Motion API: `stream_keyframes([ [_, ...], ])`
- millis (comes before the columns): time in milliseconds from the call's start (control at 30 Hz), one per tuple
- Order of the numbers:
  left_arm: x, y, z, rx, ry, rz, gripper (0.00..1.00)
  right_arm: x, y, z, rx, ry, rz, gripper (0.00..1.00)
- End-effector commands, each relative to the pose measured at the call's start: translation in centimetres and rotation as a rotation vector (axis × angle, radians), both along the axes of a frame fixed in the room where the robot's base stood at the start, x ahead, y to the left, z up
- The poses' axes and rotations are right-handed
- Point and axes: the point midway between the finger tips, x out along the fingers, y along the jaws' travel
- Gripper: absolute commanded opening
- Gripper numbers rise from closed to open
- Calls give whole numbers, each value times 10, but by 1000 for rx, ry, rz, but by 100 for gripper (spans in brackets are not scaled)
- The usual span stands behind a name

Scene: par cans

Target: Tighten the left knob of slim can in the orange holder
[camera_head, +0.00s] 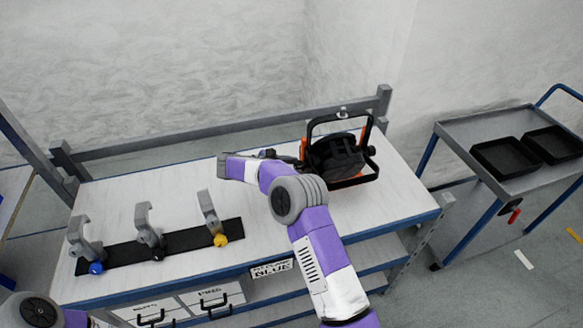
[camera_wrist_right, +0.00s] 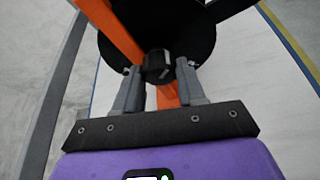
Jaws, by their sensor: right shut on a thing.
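The slim can (camera_head: 337,157) is a black round lamp in a black yoke on the workbench's right part. Parts of the orange holder (camera_head: 366,136) show around it. In the right wrist view the can (camera_wrist_right: 190,32) is a dark disc, with an orange bar of the holder (camera_wrist_right: 108,28) across it. The black left knob (camera_wrist_right: 157,62) sits between the fingertips of my right gripper (camera_wrist_right: 158,72), which is shut on it. In the head view my right gripper (camera_head: 284,158) reaches the can's left side, and the knob is hidden. My left gripper is out of view.
A black strip (camera_head: 120,254) with several grey hooks and coloured knobs lies on the bench's left part. A grey rail (camera_head: 220,137) runs along the back. A cart (camera_head: 468,127) with two black trays stands at right. The bench right of the can is clear.

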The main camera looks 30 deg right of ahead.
Motion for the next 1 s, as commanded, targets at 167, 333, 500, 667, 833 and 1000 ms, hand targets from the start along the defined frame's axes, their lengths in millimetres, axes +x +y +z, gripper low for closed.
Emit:
stream_keyframes([
  [167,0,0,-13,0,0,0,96,-1,1,-1,-29,-110,3,9],
  [333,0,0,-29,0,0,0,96,-1,1,-3,-64,-258,3,9],
  [500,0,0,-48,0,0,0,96,-2,1,-5,-102,-415,3,9],
  [667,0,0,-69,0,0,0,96,-3,2,-6,-136,-562,3,9],
  [833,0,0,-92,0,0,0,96,-4,1,-8,-173,-719,2,9],
  [1000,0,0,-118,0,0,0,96,-4,2,-9,-210,-877,2,9],
])
